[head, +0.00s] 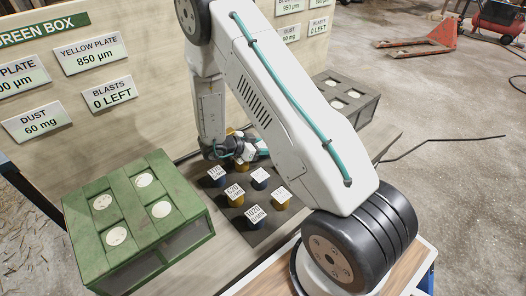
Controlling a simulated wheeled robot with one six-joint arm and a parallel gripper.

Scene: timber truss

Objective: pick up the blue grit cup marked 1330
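Several small blue and yellow grit cups with white tilted labels stand on a dark mat (278,220). A blue cup (217,181) is at the left, its small label not surely readable. Another blue cup (260,184) is in the middle, its label also too small to read. A third blue cup (254,222) at the front reads about 1020 G/MIN. I cannot tell which one is marked 1330. My gripper (243,156) is low at the back of the mat, by a yellow cup (241,165). My arm hides much of it, and its fingers cannot be made out.
A green box (88,192) with round white lids stands left of the mat. A grey box (366,87) stands behind right. A signboard (150,70) rises behind the cups. Two yellow cups (236,201) (281,203) stand close among the blue ones.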

